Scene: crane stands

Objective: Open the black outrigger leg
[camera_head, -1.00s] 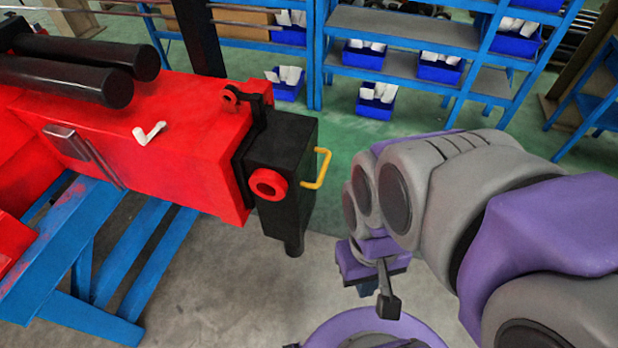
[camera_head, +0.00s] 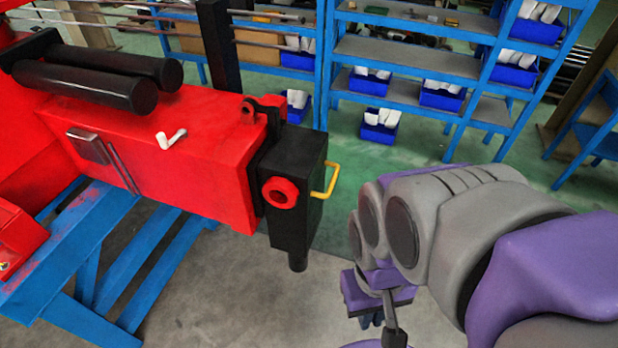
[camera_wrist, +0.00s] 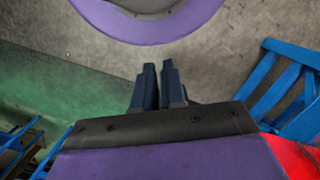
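The black outrigger leg (camera_head: 294,190) is an upright black block at the right end of a red beam (camera_head: 160,155). It has a yellow handle (camera_head: 332,180) on its right side and a red round collar (camera_head: 280,193) on its front. A short black foot points down below it, clear of the floor. My gripper (camera_head: 371,321) hangs below my arm, right of and lower than the leg, touching nothing. In the wrist view my gripper (camera_wrist: 158,66) points at bare floor, its two dark fingers close together with nothing between them. The leg is not seen there.
A blue trestle (camera_head: 75,250) stands under the red beam. Two black cylinders (camera_head: 90,85) lie on top. A small white lever (camera_head: 172,139) sits on the beam. Blue shelves (camera_head: 410,50) with bins stand behind. Grey floor (camera_head: 230,290) is clear in front of the leg.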

